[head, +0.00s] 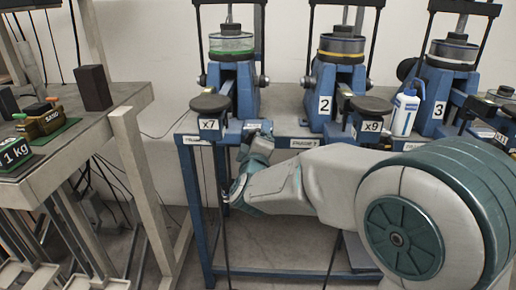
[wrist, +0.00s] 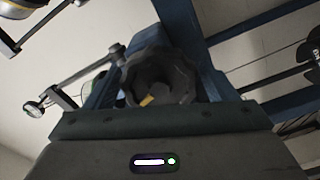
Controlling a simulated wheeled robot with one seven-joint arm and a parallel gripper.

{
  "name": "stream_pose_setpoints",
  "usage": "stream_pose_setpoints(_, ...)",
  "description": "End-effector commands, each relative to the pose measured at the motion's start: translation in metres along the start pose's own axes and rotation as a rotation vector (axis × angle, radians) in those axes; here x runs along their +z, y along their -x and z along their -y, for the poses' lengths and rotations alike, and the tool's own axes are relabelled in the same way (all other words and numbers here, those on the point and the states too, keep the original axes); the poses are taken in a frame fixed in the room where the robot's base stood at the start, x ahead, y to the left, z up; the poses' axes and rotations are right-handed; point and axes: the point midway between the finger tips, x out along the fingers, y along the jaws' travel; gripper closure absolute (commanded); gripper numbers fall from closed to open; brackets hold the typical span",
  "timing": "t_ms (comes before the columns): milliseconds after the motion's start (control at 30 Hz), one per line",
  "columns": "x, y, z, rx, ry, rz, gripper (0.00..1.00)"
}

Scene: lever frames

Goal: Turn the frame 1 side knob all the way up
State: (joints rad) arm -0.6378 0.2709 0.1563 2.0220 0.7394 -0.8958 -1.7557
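Frame 1 (head: 237,88) is the blue stand at the left of the bench, with a clear cylinder with a green band on top. Small dark round knobs show on its left side (head: 202,80) and right side (head: 263,80). My gripper (head: 262,134) is at the bench's front edge, below and in front of frame 1, mostly hidden by my own wrist. In the wrist view a dark, scalloped knob (wrist: 158,76) with a yellow mark sits just beyond the gripper's dark front edge, against blue metal. The fingers are not clearly visible, and I cannot tell whether they touch the knob.
An x7 weight pad (head: 210,103) stands on the front left of the bench. Frame 2 (head: 338,85), frame 3 (head: 440,85) and a white bottle (head: 404,113) stand to the right. A separate table (head: 125,98) with weights is at left, across a gap.

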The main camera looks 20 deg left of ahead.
Motion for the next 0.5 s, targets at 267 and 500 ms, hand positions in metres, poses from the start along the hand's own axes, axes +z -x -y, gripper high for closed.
stream_pose_setpoints(267,-0.001,0.001,-0.001,-0.001,0.006,-0.001,0.18)
stream_pose_setpoints(500,-0.002,0.023,-0.002,-0.001,0.008,-0.003,0.18)
